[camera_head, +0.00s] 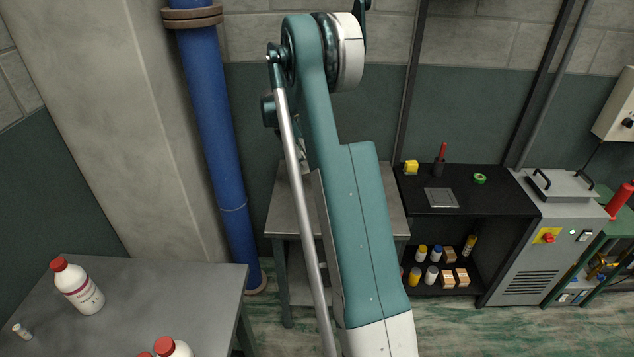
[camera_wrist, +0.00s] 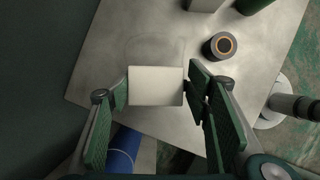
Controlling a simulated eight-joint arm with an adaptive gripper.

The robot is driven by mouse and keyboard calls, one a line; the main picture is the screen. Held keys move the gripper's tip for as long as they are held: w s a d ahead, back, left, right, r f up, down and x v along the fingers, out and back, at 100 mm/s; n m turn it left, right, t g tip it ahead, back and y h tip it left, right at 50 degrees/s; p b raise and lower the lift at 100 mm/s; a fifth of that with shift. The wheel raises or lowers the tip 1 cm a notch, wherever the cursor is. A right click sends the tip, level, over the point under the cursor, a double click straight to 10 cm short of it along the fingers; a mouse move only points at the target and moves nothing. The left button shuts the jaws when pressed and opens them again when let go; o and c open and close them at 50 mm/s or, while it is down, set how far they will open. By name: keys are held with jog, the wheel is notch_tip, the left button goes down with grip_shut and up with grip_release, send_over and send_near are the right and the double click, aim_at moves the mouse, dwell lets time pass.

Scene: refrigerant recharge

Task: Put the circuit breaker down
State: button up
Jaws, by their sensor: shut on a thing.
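In the wrist view, the circuit breaker (camera_wrist: 156,86) shows as a plain off-white rectangular block. My gripper (camera_wrist: 157,90) is shut on it, with one green-padded finger at its left end and the other at its right end. The block is over a grey metal table (camera_wrist: 110,50); I cannot tell whether it touches the top. In the head view, my teal arm hides the gripper and the breaker; part of the same grey table (camera_head: 285,213) shows behind the arm.
A dark round object with an orange ring (camera_wrist: 222,45) stands on the table to the right of the breaker. A green object and a grey one sit at the table's far edge. The blue pipe (camera_head: 212,120) rises left of the table. A black shelf (camera_head: 417,198) stands to its right.

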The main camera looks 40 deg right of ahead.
aim_at(299, 164)
jog(key=shift+f, duration=2.55)
jog(key=shift+f+b, duration=0.4)
jog(key=shift+f, duration=1.45)
jog(key=shift+f, duration=0.15)
jog(key=o, duration=1)
jog(key=p+v, duration=0.1)
jog(key=v, duration=1.1)
